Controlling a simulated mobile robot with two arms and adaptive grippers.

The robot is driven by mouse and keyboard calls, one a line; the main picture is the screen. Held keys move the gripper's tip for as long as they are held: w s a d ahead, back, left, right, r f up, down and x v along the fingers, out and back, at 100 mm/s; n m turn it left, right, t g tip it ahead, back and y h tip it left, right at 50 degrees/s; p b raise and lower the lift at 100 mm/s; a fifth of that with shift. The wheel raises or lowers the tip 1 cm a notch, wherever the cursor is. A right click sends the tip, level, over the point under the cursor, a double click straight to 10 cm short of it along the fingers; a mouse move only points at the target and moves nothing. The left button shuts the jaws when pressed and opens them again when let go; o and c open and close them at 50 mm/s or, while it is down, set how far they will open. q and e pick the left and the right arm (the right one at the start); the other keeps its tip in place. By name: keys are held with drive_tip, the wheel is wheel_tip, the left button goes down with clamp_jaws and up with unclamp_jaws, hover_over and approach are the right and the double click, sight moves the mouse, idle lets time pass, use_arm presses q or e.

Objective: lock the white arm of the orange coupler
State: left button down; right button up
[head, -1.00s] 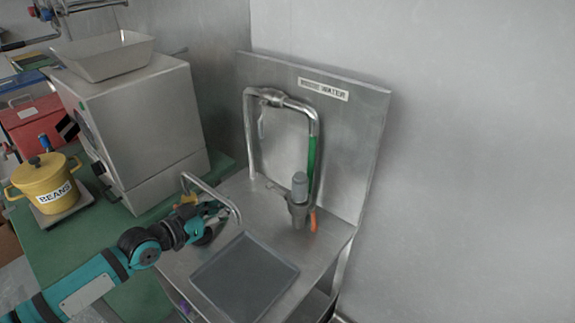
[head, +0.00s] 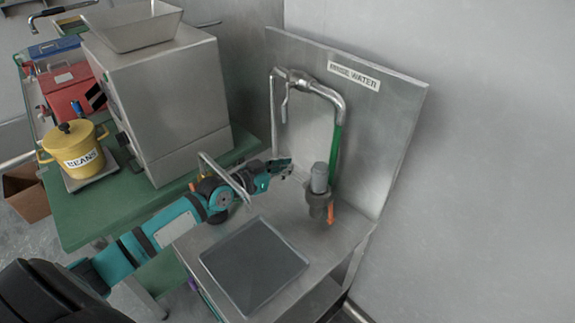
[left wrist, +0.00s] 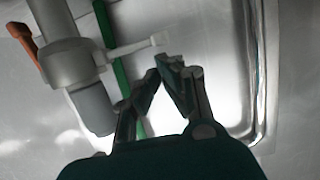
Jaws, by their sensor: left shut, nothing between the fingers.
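The coupler (head: 319,205) is a grey fitting on the steel sink unit, with an orange lever (head: 331,214) and a grey cylinder on top. In the left wrist view the coupler body (left wrist: 70,65) is at the upper left, with its orange lever (left wrist: 22,42) at the far left. A pale white arm (left wrist: 130,49) sticks out from the body to the right. My left gripper (head: 286,163) is left of the coupler, shut and empty. In the left wrist view its fingertips (left wrist: 163,67) are just below the white arm's free end, seemingly apart from it. My right gripper is not in view.
A green hose (head: 336,150) drops from a bent steel pipe (head: 317,88) behind the coupler. A thin bent tube (head: 228,180) arches over my left arm. A dark basin (head: 255,265) lies in front. A steel grinder (head: 170,105) and yellow pot (head: 72,148) stand left.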

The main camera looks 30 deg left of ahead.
use_arm(q)
drive_tip(key=shift+w+a+f+n+h+b, duration=0.2)
drive_tip(key=shift+f+n+b, duration=0.3)
drive_tip(key=shift+b, duration=0.9)
drive_tip(key=shift+w+a+f+n+h+b, duration=0.2)
drive_tip(key=shift+f+b, duration=0.45)
drive_tip(key=shift+b, duration=0.7)
drive_tip(key=shift+w+f+n+h+b, duration=0.1)
drive_tip(key=shift+w+f+n+b, duration=0.3)
drive_tip(key=shift+b, duration=1)
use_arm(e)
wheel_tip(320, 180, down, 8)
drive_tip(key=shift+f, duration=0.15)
use_arm(q)
drive_tip(key=shift+s+f, duration=0.15)
drive_tip(key=shift+f, duration=0.05)
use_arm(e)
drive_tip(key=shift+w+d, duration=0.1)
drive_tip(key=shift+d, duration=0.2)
use_arm(q)
drive_tip(key=shift+s, duration=0.1)
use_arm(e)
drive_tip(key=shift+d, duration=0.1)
